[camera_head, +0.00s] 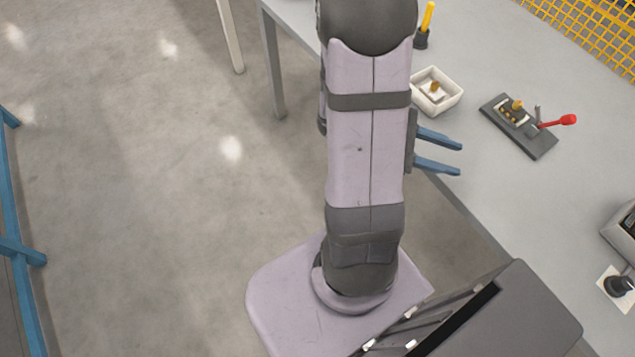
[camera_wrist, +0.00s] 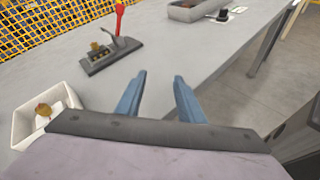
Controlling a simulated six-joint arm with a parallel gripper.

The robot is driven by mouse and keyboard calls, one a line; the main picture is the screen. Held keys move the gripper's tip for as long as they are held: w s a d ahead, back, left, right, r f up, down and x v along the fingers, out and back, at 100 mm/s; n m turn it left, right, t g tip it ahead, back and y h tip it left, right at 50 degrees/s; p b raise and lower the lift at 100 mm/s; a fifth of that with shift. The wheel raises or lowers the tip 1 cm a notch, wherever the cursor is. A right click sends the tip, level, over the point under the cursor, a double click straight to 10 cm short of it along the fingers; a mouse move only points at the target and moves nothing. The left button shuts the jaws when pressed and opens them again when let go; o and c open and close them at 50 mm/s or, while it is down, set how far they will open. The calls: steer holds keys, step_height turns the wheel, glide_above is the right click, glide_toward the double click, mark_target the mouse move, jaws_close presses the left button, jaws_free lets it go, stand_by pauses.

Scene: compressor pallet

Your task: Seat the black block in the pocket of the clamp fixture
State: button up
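The clamp fixture (camera_head: 518,128) is a dark plate on the grey table with a red-tipped lever and small brass-coloured parts; it also shows in the wrist view (camera_wrist: 110,56). A white tray (camera_head: 455,103) stands to its left and holds a small piece with a brass-coloured knob (camera_head: 434,87). The tray is at the left in the wrist view (camera_wrist: 20,130). I cannot clearly make out a black block. My gripper (camera_head: 461,158) has two blue fingers, spread apart with nothing between them (camera_wrist: 160,80). It is near the table's edge, apart from tray and fixture.
A yellow-handled tool (camera_head: 427,18) stands in a black holder behind the tray. A grey bin (camera_head: 620,235) and a black round item (camera_head: 617,286) on a white sheet are at the right. Yellow mesh (camera_head: 590,30) borders the back. The table between fixture and bin is clear.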

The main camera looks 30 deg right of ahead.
steer(key=w+a+f+m+t+y, duration=0.1)
steer(key=w+a+m+t+y, duration=0.1)
steer(key=a, duration=0.8)
steer(key=w+a+f+m+t+y, duration=0.1)
steer(key=w+a+y, duration=0.4)
steer(key=a, duration=0.5)
steer(key=w+a+f+m+t+y, duration=0.2)
steer(key=w+a+t, duration=0.3)
steer(key=a, duration=0.6)
steer(key=shift+w+m+y, duration=0.9)
steer(key=shift+w, duration=0.15)
steer(key=shift+d, duration=0.1)
step_height(320, 180, up, 11)
steer(key=p, duration=1.1)
steer(key=shift+c, duration=0.4)
